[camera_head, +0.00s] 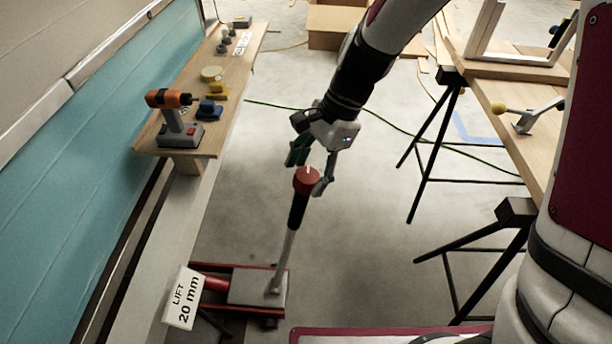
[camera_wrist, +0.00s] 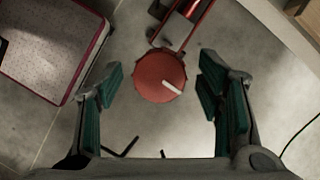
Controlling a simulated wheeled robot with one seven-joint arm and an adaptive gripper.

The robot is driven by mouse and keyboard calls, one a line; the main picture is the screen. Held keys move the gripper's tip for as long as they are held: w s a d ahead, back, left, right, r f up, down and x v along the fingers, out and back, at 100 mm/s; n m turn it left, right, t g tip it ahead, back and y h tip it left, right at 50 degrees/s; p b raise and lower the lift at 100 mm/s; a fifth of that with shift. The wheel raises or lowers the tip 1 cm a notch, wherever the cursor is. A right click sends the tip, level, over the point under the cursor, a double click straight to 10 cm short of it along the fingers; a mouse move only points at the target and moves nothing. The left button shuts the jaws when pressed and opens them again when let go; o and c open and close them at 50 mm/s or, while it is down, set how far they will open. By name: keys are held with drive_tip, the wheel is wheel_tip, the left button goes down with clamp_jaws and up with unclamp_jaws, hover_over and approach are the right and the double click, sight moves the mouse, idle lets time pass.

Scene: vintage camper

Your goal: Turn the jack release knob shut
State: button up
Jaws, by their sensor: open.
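The red round knob (camera_head: 307,180) with a white mark tops the jack's black-gripped handle, which leans up from the jack (camera_head: 258,287) on the floor. In the wrist view the knob (camera_wrist: 160,77) lies between my two teal-padded fingers, with a gap on each side. The white pointer line on it slants down to the right. My gripper (camera_head: 312,172) is open at the knob in the head view; the fingers do not appear to touch it. The jack's red frame shows in the wrist view (camera_wrist: 186,22), beyond the knob.
A "LIFT 20 mm" sign (camera_head: 184,298) stands by the jack. A wooden shelf (camera_head: 222,92) with an orange drill (camera_head: 172,115) runs along the teal camper wall. Sawhorses (camera_head: 437,150) and a wooden worktop (camera_head: 510,110) stand right.

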drive_tip(key=shift+x, duration=0.8)
drive_tip(key=shift+c, duration=0.5)
drive_tip(key=c, duration=1)
